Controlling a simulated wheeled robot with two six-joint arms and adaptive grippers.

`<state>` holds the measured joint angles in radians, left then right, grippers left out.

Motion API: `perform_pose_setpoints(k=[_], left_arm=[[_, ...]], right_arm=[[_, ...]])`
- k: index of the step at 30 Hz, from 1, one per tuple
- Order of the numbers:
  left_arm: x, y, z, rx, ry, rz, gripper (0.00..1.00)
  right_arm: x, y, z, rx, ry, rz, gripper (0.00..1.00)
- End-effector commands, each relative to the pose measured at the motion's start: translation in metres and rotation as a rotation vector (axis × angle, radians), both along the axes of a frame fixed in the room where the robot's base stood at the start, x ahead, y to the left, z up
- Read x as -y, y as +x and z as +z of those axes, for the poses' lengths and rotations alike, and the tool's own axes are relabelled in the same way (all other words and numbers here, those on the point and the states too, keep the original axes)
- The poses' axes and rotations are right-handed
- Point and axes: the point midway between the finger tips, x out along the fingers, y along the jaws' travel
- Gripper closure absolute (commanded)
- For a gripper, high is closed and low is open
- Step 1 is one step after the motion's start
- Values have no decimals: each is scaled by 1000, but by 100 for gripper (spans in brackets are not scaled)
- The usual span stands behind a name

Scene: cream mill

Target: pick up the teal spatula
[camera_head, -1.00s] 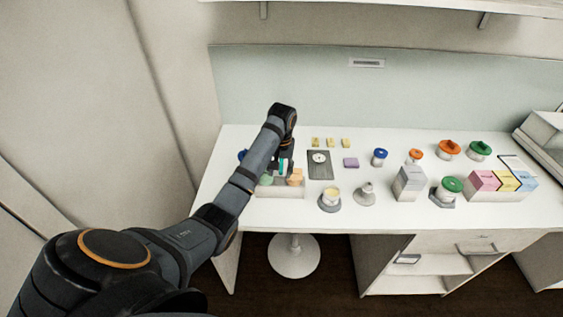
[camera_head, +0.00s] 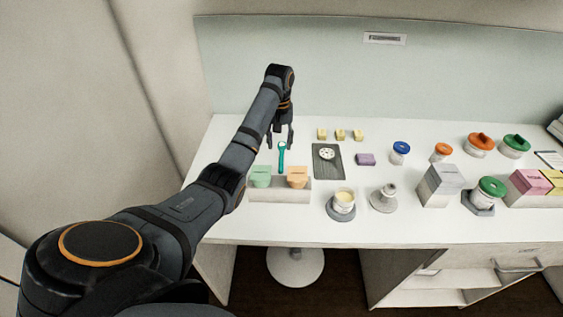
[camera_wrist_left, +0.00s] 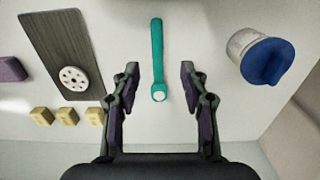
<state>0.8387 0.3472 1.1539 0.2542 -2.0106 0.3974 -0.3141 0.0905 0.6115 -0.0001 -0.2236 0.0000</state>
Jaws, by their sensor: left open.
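The teal spatula (camera_head: 281,157) lies on the white table, behind the tray with the green and orange tubs. In the left wrist view the spatula (camera_wrist_left: 157,55) lies lengthwise, with its round, pale-centred end nearest the gripper. My left gripper (camera_head: 281,142) is open and empty above that end. In the left wrist view its two fingers (camera_wrist_left: 160,75) stand apart on either side of the spatula's round end, with a gap to each side. My right gripper is out of view.
A dark board (camera_head: 327,168) with a white disc lies right of the spatula. Three yellow blocks (camera_head: 340,134) are behind it. A blue-lidded jar (camera_wrist_left: 262,58) shows close by in the left wrist view. The tub tray (camera_head: 279,196) stands in front.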

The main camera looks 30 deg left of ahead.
Motion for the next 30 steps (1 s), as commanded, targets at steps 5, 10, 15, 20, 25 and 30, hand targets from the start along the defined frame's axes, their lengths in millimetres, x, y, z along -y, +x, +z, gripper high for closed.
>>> perform_pose_setpoints(k=[5,10,15,20,25,30], left_arm=[[1,0,-30,-1,-1,0,56],[3,-2,-37,-3,-1,-1,56],[8,-5,-66,-3,-1,0,56],[8,-4,-81,0,0,0,56],[8,-4,-82,0,0,0,56],[8,-4,-81,0,0,0,76]], right_arm=[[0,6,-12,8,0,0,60],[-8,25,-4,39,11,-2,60],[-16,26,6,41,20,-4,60],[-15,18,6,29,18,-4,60],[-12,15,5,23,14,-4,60],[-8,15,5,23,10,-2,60]])
